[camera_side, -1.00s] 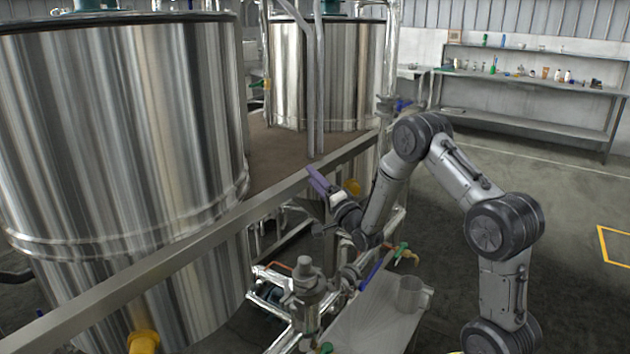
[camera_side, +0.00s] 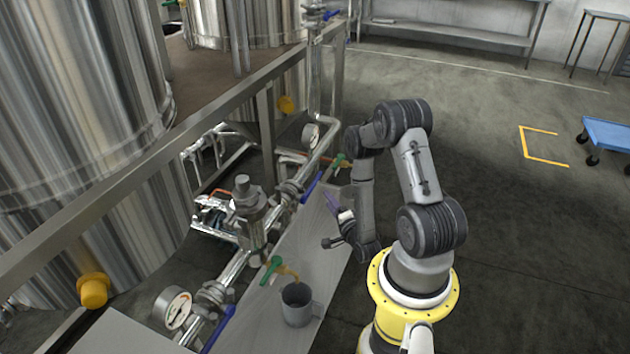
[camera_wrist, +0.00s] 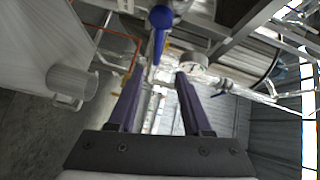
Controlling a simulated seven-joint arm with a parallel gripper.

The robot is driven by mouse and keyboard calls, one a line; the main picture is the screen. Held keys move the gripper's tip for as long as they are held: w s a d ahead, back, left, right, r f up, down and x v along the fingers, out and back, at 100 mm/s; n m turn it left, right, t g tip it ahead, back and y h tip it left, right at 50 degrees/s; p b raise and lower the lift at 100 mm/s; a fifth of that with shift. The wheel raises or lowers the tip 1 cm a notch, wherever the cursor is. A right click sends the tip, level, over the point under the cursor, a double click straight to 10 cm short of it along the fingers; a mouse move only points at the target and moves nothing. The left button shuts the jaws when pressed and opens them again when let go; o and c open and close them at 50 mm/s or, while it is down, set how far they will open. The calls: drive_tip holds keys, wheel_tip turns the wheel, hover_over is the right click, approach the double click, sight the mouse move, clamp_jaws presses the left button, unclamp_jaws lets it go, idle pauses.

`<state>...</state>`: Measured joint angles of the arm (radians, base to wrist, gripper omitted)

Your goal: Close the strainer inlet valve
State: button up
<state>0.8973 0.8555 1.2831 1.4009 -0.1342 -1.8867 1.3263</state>
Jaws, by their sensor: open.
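A pipe run with a strainer body (camera_side: 249,212) crosses the side view. Two blue valve levers sit along it: one (camera_side: 311,187) beyond the strainer and one (camera_side: 219,328) on the near side, by a gauge. I cannot tell which is the inlet valve. My gripper (camera_side: 332,201) has purple fingers, is open and empty, and is right of the far lever, apart from it. In the wrist view, a blue lever (camera_wrist: 160,32) lies ahead of my open fingers (camera_wrist: 165,74), not between them; which lever it is stays unclear.
A grey mug (camera_side: 297,306) stands on the metal table under a green-handled tap (camera_side: 272,268). Another green handle (camera_side: 340,160) is farther along. Gauges (camera_side: 175,308) stand on the pipes. A steel rail (camera_side: 150,160) and large tanks are on the left.

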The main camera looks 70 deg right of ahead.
sight(315, 179)
drive_tip(key=x, duration=1.3)
drive_tip(key=shift+d+f, duration=0.1)
drive_tip(key=shift+d, duration=0.45)
drive_tip(key=shift+s, duration=0.1)
clamp_jaws()
idle(0.6)
